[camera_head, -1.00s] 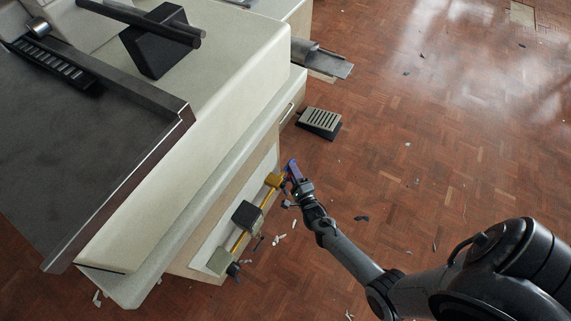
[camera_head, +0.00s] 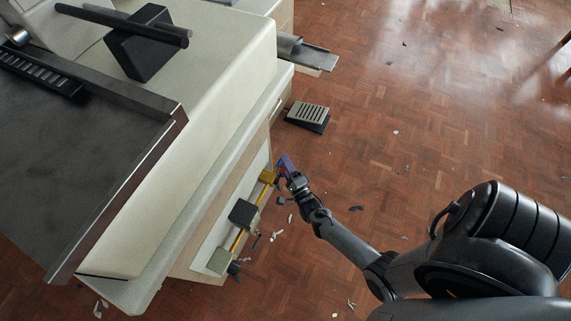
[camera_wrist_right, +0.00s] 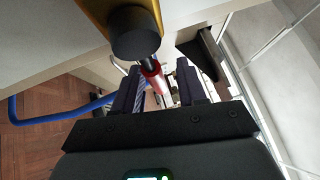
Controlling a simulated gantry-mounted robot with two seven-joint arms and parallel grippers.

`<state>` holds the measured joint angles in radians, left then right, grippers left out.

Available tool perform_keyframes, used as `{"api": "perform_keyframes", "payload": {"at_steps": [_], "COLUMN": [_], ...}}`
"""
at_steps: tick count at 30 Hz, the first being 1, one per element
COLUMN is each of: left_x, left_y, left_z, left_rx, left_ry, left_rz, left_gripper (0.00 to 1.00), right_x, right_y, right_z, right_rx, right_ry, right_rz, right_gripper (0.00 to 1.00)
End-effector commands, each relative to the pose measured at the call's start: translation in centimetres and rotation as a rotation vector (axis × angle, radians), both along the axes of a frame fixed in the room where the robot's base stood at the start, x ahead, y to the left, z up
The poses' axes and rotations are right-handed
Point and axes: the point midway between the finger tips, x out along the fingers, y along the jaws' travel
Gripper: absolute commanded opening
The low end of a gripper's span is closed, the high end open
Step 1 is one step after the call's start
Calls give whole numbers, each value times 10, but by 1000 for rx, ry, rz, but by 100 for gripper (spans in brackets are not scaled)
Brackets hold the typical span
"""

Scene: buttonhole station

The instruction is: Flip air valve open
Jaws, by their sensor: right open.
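The air valve is a yellow brass block (camera_head: 268,176) at the far end of the pipe assembly on the cabinet's side. In the right wrist view a black round cap (camera_wrist_right: 133,33) sits on its yellow body (camera_wrist_right: 96,12). A red-sleeved lever (camera_wrist_right: 153,76) sticks out from near the cap. My right gripper (camera_head: 286,162) is beside the valve. In the right wrist view the right gripper (camera_wrist_right: 160,82) is open, with the lever between its two fingers. I cannot tell whether a finger touches the lever. My left gripper is not in view.
A blue hose (camera_wrist_right: 62,113) runs at left in the right wrist view. A dark block (camera_head: 243,213) and a pale green block (camera_head: 220,261) sit farther along the pipe. A foot pedal (camera_head: 308,116) stands on the floor. The pale counter (camera_head: 205,150) overhangs nearby. Floor at right is mostly clear.

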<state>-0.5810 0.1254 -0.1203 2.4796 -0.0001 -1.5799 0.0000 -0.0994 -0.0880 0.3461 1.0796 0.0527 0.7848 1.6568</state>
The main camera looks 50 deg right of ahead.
Motion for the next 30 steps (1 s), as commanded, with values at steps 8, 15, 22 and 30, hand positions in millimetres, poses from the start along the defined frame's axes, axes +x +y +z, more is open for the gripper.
{"api": "perform_keyframes", "payload": {"at_steps": [8,15,22,30], "left_x": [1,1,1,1], "left_y": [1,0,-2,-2], "left_z": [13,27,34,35], "left_rx": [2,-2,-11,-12], "left_ry": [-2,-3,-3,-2], "left_rz": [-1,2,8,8], "left_gripper": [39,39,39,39], "right_x": [-24,-62,-89,-99], "right_y": [10,26,38,42], "right_z": [-2,-10,-15,-18], "right_rx": [3,1,1,0], "right_ry": [3,3,1,-1], "right_rz": [1,-1,-1,0], "right_gripper": [41,41,41,41]}}
